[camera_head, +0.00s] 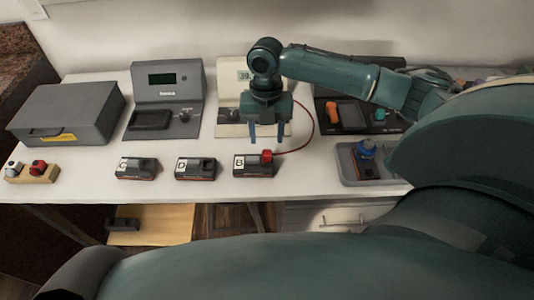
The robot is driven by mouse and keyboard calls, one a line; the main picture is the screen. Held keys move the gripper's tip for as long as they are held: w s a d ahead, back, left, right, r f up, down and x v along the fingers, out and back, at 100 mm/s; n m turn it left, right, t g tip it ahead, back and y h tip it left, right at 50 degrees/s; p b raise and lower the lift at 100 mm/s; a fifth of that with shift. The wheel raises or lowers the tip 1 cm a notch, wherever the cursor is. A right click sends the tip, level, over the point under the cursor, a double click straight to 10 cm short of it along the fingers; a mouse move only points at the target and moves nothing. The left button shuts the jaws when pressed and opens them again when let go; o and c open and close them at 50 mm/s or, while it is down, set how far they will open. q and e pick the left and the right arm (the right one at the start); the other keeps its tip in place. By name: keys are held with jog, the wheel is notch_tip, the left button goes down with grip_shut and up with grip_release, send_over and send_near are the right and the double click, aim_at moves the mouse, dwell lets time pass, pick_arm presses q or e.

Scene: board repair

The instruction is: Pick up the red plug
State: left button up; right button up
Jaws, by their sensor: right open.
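A small red plug (267,155) sits at the right end of the dark block marked B (246,170) near the front of the white table. A thin red cable curves from beside the plug up toward the meters behind. My right gripper (267,136) points down just above the red plug, its two blue fingers apart with nothing between them. The fingers look clear of the plug. Another red piece (38,167) sits beside a white one in a wooden holder (40,176) at the far left. My left gripper is not in view.
Two more dark blocks (137,168) (195,169) stand left of block B. Behind are a grey case (67,112), a grey meter (168,90), a beige meter (228,110) and a black station with orange and teal parts (332,112). A grey tray (349,176) holds a blue-topped item at right.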

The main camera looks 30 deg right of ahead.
jog(key=f, duration=0.5)
jog(key=shift+s+a+f, duration=0.1)
jog(key=shift+s+a, duration=0.05)
jog(key=shift+s, duration=0.25)
grip_shut()
